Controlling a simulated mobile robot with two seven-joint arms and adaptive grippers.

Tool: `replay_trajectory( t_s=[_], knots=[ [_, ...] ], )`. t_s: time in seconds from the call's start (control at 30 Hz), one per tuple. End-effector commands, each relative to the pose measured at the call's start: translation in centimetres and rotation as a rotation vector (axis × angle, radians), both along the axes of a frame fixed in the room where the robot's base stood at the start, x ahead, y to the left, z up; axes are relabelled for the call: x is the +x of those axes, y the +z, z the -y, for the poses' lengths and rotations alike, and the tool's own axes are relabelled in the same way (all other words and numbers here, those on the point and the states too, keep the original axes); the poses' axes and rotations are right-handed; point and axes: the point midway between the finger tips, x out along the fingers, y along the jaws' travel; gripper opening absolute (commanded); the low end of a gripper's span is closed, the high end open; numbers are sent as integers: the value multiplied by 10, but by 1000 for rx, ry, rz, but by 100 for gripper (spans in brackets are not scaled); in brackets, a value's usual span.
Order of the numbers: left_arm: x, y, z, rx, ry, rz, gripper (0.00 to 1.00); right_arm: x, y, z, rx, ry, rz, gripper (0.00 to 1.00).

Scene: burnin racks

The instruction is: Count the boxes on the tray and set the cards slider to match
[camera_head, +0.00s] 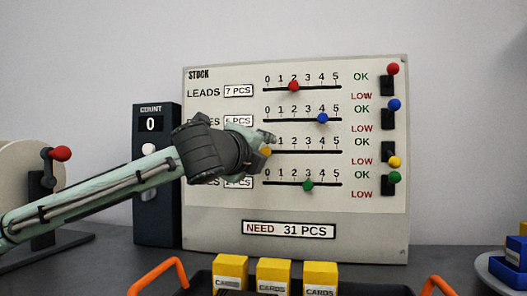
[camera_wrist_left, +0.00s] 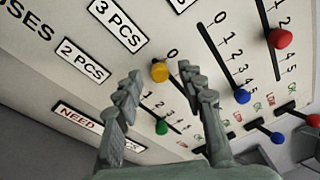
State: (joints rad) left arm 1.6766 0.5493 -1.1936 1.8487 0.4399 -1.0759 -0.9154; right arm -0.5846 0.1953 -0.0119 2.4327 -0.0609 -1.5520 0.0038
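The stock board (camera_head: 300,220) stands upright behind the counter. The third row's yellow slider knob (camera_head: 266,152) is at the left end of its track, by 0. This row's name is hidden behind my left gripper (camera_head: 269,143). In the left wrist view, the left gripper (camera_wrist_left: 159,71) is open, with the yellow knob (camera_wrist_left: 159,72) between its fingertips; contact cannot be told. Three yellow boxes labelled CARDS, left (camera_head: 230,270), middle (camera_head: 273,275) and right (camera_head: 320,276), stand on the orange-handled tray (camera_head: 375,291), which is cut off below. My right gripper is not in view.
The red (camera_head: 293,86), blue (camera_head: 323,118) and green (camera_head: 308,184) knobs sit on the other tracks. The yellow lever (camera_head: 394,162) is down at LOW; the other levers are up. A COUNT box (camera_head: 151,215) reads 0. Blue and yellow boxes stand far right.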

Motion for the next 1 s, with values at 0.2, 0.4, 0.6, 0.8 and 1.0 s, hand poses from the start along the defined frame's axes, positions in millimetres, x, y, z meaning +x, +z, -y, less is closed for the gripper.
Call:
replay_trajectory(
  t_s=[0.2, 0.4, 0.6, 0.8, 1.0],
  knots=[
    [10, 0, 4, 1, -1, 0, 40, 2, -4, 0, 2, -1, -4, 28],
    [10, 0, 3, 1, 0, 0, 38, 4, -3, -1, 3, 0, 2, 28],
    [10, 0, 3, 0, 0, 0, 14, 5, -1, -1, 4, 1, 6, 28],
    [10, 0, 3, 0, 0, 0, 0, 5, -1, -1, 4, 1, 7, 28],
    [10, 0, 3, 0, 0, 0, 0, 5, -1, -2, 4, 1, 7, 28]
  ],
)
